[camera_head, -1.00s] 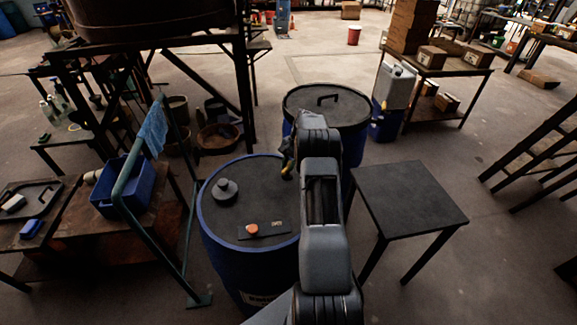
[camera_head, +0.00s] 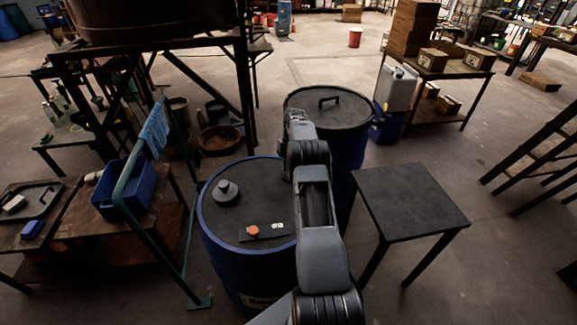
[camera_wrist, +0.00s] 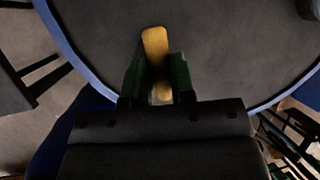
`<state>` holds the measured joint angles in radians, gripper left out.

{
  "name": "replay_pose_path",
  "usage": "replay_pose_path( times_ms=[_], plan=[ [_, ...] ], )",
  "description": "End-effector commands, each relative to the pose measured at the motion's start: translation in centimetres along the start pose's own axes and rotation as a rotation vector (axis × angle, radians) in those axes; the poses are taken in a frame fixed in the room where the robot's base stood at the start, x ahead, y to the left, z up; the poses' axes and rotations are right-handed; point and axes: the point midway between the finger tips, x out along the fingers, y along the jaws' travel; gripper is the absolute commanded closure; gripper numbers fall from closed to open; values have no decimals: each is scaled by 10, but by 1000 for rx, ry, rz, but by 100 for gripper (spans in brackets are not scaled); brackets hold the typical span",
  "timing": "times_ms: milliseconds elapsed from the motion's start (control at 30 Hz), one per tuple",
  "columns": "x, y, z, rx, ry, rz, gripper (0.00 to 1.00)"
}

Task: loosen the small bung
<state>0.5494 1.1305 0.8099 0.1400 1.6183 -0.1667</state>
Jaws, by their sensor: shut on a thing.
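My gripper (camera_wrist: 157,78) is shut on a yellow bar (camera_wrist: 155,42) in the wrist view. The bar sticks out beyond the two dark green fingers, over a dark drum lid (camera_wrist: 230,50) with a blue rim. I cannot tell whether the bar is a tool or part of the small bung, and no small bung shows clearly. In the head view my arm covers the gripper and the right side of the near blue drum (camera_head: 232,262). A grey raised cap (camera_head: 226,190) stands on that drum's lid, at the left.
A dark plate with an orange knob (camera_head: 253,230) lies on the near lid. A second blue drum (camera_head: 345,112) with a lid handle stands behind. A bare dark table (camera_head: 412,197) is at the right. A green rail frame (camera_head: 125,195) with a blue cloth (camera_head: 154,130) stands left.

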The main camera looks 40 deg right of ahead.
Motion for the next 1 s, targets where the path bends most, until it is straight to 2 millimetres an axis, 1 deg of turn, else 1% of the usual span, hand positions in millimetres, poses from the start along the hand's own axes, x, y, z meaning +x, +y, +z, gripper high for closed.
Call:
replay_pose_path(
  times_ms=[33, 467, 500, 700, 733, 1000],
  plan=[
    [-3, -1, -1, -8, 11, 3, 100],
    [-4, -1, -1, -14, 11, 6, 100],
    [-4, -2, -1, -14, 11, 6, 74],
    [-2, 0, -1, -11, 6, 5, 55],
    [-2, 0, -1, -10, 5, 5, 52],
    [-3, 0, 0, -9, 2, 4, 52]
  ],
)
